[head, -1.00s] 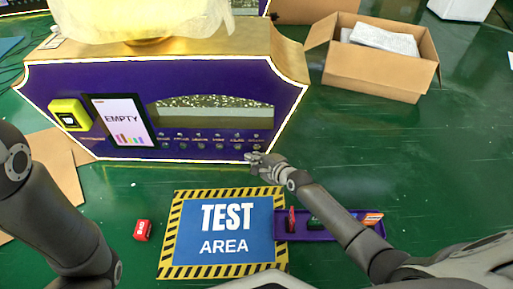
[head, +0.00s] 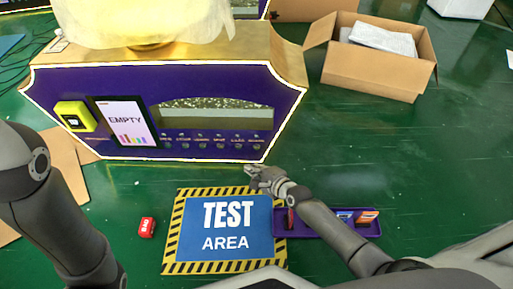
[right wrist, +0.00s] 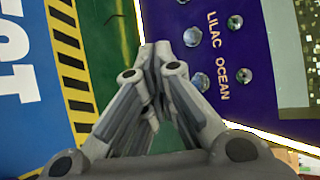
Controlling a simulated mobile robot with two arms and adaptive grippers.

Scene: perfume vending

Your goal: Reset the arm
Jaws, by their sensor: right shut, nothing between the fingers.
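My right gripper (head: 256,174) is shut and empty in the head view. It is just in front of the lower right edge of the purple vending machine (head: 80,82), above the top right corner of the TEST AREA mat (head: 180,220). In the right wrist view its fingers (right wrist: 155,52) are closed together, beside the buttons labelled LILAC and OCEAN (right wrist: 230,75). I cannot tell whether the fingertips touch the machine. My left arm comes in at the left of the head view, but its gripper is out of the picture.
A purple tray (head: 300,234) with a few small items lies right of the mat, partly under my right arm. A small red block (head: 147,227) lies left of the mat. A screen (head: 125,118) on the machine reads EMPTY. An open cardboard box (head: 370,75) stands at the back right.

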